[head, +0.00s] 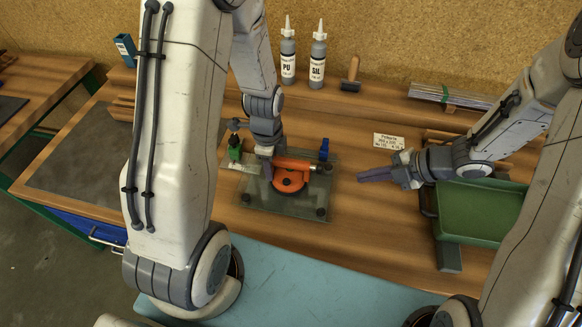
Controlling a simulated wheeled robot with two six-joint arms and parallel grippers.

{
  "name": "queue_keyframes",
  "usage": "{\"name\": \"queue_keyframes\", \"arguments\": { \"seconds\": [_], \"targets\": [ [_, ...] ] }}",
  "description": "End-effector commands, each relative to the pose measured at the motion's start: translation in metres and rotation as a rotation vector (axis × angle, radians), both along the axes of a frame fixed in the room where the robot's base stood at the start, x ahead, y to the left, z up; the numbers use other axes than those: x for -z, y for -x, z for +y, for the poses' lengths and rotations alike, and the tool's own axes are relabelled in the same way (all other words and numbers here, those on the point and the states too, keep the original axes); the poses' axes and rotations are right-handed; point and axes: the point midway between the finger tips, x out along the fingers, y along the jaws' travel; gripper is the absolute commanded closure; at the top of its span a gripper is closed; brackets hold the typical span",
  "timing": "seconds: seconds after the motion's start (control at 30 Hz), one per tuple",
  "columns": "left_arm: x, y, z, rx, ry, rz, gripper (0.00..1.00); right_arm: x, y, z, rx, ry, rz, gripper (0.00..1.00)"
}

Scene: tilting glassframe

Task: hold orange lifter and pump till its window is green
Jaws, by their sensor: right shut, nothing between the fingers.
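The orange lifter (290,181) is a round orange suction cup with a handle. It sits on a pane of glass (268,208) on the wooden bench. My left gripper (268,172) reaches down at the left end of the lifter's handle, touching or very close to it. Its fingers are mostly hidden by the wrist and the lifter, so I cannot tell whether they grip it. The lifter's window is too small to read. My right gripper (376,175) is shut and empty, to the right of the glass and above the bench, pointing left.
A green tray (480,212) stands at the right. Bottles marked PU (288,62) and SIL (318,65) stand at the back. A green clamp (234,150) and a blue clamp (324,150) are at the glass's far edge. A white label card (389,141) lies behind my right gripper.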

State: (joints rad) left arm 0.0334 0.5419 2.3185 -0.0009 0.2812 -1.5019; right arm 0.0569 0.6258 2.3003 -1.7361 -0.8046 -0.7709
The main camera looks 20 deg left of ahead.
Motion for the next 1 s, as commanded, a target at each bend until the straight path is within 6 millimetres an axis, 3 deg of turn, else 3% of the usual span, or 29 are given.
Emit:
{"name": "queue_keyframes", "arguments": {
  "seconds": [0.03,0.1,0.13,0.43,0.57,1.0],
  "targets": [
    [0.000,0.000,0.000,0.000,0.000,0.000,0.65,0.000,0.000,0.000,0.000,0.000,0.000,1.00],
    [0.000,0.000,0.000,0.000,0.000,0.000,0.38,0.000,0.000,0.000,0.000,0.000,0.000,1.00],
    [0.000,0.000,0.000,0.000,0.000,0.000,0.33,0.000,0.000,0.000,0.000,0.000,0.000,1.00],
    [-0.001,0.000,0.000,0.000,0.000,0.000,0.33,0.000,0.000,0.000,0.000,0.000,0.000,1.00],
    [-0.011,-0.001,0.000,0.000,0.000,-0.004,0.33,0.000,0.000,0.000,0.000,0.000,0.000,1.00],
    [-0.097,-0.001,0.000,0.000,-0.001,-0.007,0.33,0.000,0.000,0.000,0.000,0.000,0.000,1.00]
  ]
}}
